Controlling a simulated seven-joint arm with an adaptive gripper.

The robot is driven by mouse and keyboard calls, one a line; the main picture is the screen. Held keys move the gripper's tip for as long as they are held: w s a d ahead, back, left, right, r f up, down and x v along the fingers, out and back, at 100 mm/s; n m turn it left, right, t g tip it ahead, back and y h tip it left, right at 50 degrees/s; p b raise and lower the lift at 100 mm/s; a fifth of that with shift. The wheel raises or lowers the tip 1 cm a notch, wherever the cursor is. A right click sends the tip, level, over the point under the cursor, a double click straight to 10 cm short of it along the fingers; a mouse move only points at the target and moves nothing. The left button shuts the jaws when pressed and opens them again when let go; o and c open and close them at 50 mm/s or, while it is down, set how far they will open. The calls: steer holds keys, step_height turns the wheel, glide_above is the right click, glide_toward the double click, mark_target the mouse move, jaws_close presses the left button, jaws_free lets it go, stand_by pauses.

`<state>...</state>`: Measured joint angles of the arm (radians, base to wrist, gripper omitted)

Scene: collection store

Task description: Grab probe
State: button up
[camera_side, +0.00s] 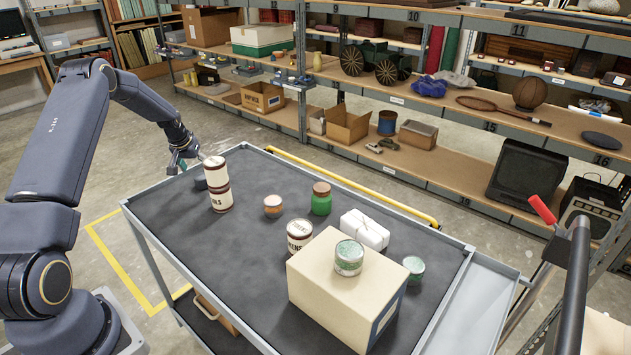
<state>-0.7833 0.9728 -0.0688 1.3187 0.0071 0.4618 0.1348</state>
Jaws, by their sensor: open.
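My gripper (178,166) is open over the far left edge of the cart, beside two stacked white canisters with brown bands, the upper (216,171) on the lower (221,201). A small dark object (200,183) shows partly behind the stack, close to the gripper; I cannot tell what it is. No object is clearly recognisable as a probe. The space between the fingers is too small to make out, with a bit of teal there.
The dark cart top (210,260) also bears an orange jar (272,207), green jar (320,203), white canister (299,239), white package (365,230), cream box (335,300) with a tin (349,260) on it, and another tin (413,271). The cart's left front is clear.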

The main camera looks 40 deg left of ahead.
mark_target(201, 176)
steer(key=x, duration=0.6)
steer(key=shift+s+a, duration=0.15)
steer(key=shift+a, duration=0.1)
steer(key=c, duration=1.2)
steer(key=shift+c, duration=0.4)
steer(key=shift+r, duration=0.1)
